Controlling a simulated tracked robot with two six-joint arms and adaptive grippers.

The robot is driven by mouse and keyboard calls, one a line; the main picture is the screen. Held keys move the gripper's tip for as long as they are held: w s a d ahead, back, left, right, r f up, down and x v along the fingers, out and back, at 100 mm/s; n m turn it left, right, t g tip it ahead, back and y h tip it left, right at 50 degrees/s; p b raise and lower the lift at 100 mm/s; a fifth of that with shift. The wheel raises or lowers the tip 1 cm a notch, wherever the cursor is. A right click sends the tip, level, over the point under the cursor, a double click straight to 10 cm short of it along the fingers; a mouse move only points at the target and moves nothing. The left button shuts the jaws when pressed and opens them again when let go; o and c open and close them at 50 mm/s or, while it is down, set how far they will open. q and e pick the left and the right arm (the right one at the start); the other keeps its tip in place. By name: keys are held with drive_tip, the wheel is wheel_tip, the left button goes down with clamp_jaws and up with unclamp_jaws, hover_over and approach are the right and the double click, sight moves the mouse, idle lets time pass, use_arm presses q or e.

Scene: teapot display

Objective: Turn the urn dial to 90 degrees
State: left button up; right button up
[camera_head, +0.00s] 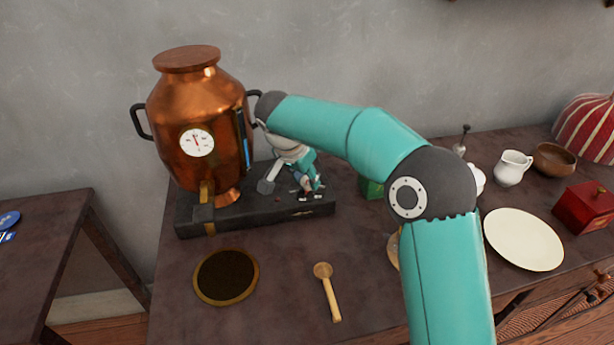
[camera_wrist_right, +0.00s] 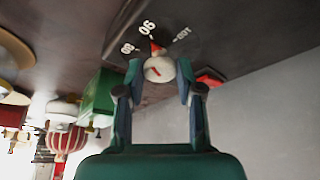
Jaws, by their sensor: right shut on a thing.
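The copper urn (camera_head: 175,110) stands on a dark base (camera_head: 255,219), with a round white gauge (camera_head: 197,142) on its front. My right gripper (camera_head: 306,191) reaches down to the right part of the base. In the right wrist view my right gripper (camera_wrist_right: 160,70) is shut on the pale round dial (camera_wrist_right: 160,70), one finger on each side. A red pointer (camera_wrist_right: 157,47) at the dial's edge points close to the 90 mark (camera_wrist_right: 148,28), between it and the 100 mark. The 80 mark lies to the left. In the head view the gripper hides most of the dial.
A round dark-topped dish (camera_head: 227,276) and a wooden spoon (camera_head: 328,291) lie in front. A cream plate (camera_head: 523,239), white jug (camera_head: 512,168), wooden bowl (camera_head: 554,158) and red box (camera_head: 585,209) are right. A green box (camera_head: 371,188) is partly behind my arm.

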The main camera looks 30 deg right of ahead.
drive_tip(key=shift+m, duration=0.5)
drive_tip(key=o, duration=1.2)
drive_tip(key=shift+c, duration=0.2)
drive_tip(key=v, duration=1.2)
drive_tip(key=shift+w+a, duration=0.15)
drive_tip(key=shift+f, duration=0.1)
